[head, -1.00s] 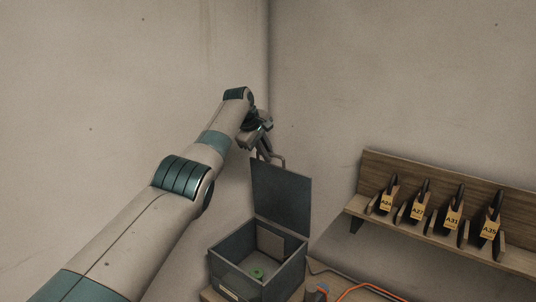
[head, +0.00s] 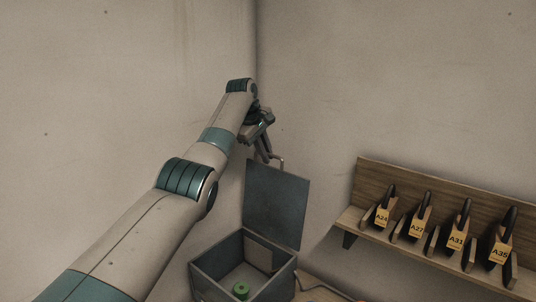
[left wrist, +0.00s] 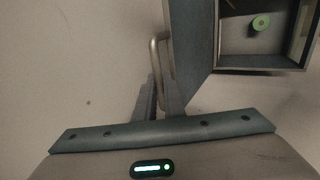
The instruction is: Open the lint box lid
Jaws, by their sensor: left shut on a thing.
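The lint box (head: 213,272) is a dark grey box at the bottom of the head view. Its lid (head: 276,205) stands up, hinged at the back, and the box is open. A green round piece (head: 241,290) lies inside; it also shows in the left wrist view (left wrist: 261,23). The lid's metal handle (left wrist: 155,50) is at the lid's upper edge. My left gripper (head: 267,158) is at that edge, shut on the handle; its fingers (left wrist: 159,88) meet the handle's end in the left wrist view. My right gripper is not in view.
Walls meet in a corner behind the box. A cable (head: 325,287) lies right of the box.

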